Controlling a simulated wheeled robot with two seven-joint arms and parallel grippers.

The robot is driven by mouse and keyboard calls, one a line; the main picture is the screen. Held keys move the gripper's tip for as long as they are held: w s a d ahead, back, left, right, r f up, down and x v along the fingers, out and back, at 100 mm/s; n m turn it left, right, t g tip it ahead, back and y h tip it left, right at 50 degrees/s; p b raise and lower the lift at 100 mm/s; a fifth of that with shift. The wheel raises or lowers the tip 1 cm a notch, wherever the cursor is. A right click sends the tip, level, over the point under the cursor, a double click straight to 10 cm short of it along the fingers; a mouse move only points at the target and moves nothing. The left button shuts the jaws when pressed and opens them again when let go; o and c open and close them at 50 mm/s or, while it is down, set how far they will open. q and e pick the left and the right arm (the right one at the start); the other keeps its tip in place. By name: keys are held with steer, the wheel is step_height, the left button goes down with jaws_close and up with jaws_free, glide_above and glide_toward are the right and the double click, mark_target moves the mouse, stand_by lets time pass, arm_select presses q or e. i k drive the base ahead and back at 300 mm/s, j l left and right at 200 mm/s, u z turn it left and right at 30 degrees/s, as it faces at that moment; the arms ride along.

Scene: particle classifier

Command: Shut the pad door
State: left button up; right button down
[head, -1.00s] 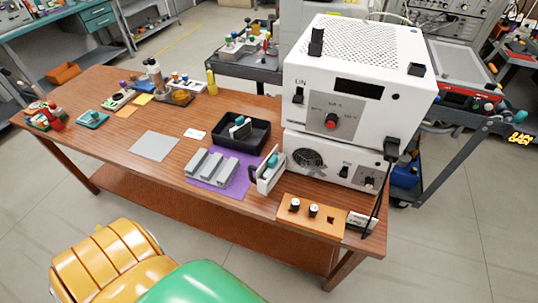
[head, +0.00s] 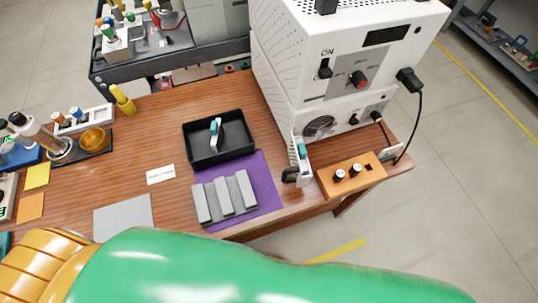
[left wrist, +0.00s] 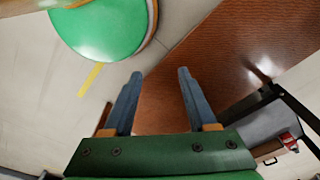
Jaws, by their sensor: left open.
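The pad door appears to be the small pale panel (head: 301,160) at the front of the lower white unit (head: 325,122) in the head view. It stands out from the unit, with a teal piece (head: 302,151) on its face and a dark handle (head: 290,175) at its left. My left gripper (left wrist: 160,73) is open and empty in the left wrist view, with the brown table (left wrist: 215,75) beyond its fingers. It is not visible in the head view, so its distance from the door cannot be told. My right gripper is in neither view.
A purple mat (head: 262,190) with grey blocks (head: 224,197) lies left of the door. A black tray (head: 190,148) is behind it. An orange block with knobs (head: 350,176) sits to the right. A cable (head: 416,130) hangs at the table's right end.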

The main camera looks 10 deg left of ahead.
mark_target(296, 168)
steer(key=k+j+z, duration=0.1)
steer(key=k+j, duration=0.15)
steer(key=k, duration=0.2)
steer(key=k+j+z, duration=0.1)
steer(key=k+j, duration=0.15)
steer(key=k, duration=0.15)
